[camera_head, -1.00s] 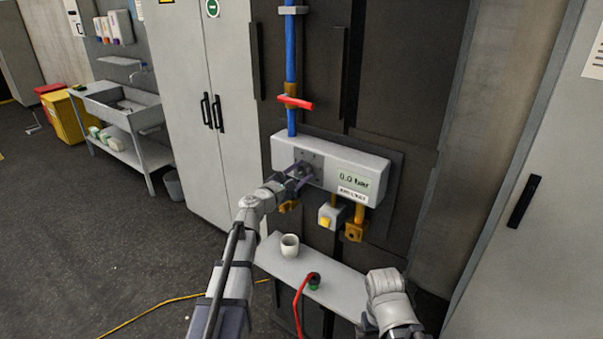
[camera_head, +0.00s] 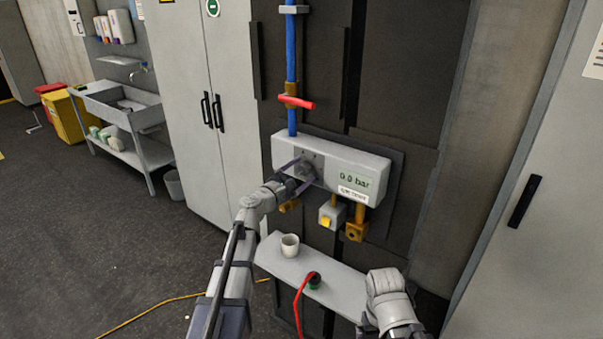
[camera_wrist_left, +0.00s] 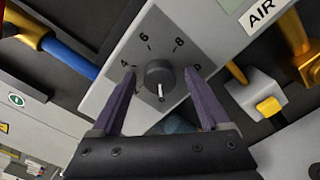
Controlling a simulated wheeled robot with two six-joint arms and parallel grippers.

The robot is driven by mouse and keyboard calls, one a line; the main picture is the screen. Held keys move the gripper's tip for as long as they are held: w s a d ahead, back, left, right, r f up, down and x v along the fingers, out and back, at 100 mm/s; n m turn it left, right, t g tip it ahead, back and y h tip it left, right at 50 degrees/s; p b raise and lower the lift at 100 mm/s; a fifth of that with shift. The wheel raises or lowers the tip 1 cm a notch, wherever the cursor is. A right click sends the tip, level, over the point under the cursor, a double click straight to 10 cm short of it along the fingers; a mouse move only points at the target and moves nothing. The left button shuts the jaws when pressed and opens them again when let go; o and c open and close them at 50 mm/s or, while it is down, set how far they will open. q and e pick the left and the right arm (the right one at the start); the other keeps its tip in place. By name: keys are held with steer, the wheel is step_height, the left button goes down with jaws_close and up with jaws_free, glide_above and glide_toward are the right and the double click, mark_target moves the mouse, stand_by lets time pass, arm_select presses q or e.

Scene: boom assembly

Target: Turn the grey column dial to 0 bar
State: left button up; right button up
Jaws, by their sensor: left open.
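The grey column dial (camera_head: 307,169) is on the front of a light grey box (camera_head: 345,158) on the dark wall panel. In the left wrist view the dial (camera_wrist_left: 159,76) is a round dark knob with a white pointer mark, ringed by numbers. The box's display (camera_head: 354,180) reads 0.0 bar. My left gripper (camera_head: 299,172) is open, its two fingers on either side of the dial; in the left wrist view the gripper (camera_wrist_left: 160,85) has gaps between the fingers and the knob. My right gripper (camera_head: 385,290) is at the lower right; its fingers cannot be made out.
A blue pipe (camera_head: 292,50) with a red lever (camera_head: 296,102) runs above the box. Orange pipe fittings (camera_head: 356,230) and a yellow button (camera_head: 326,222) sit below.

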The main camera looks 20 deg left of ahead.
arm_select(q)
steer(key=v, duration=0.8)
steer(key=shift+w, duration=0.25)
steer(key=x, duration=0.7)
steer(key=shift+w+d, duration=0.15)
steer(key=shift+w, duration=0.15)
steer(key=shift+s, duration=0.1)
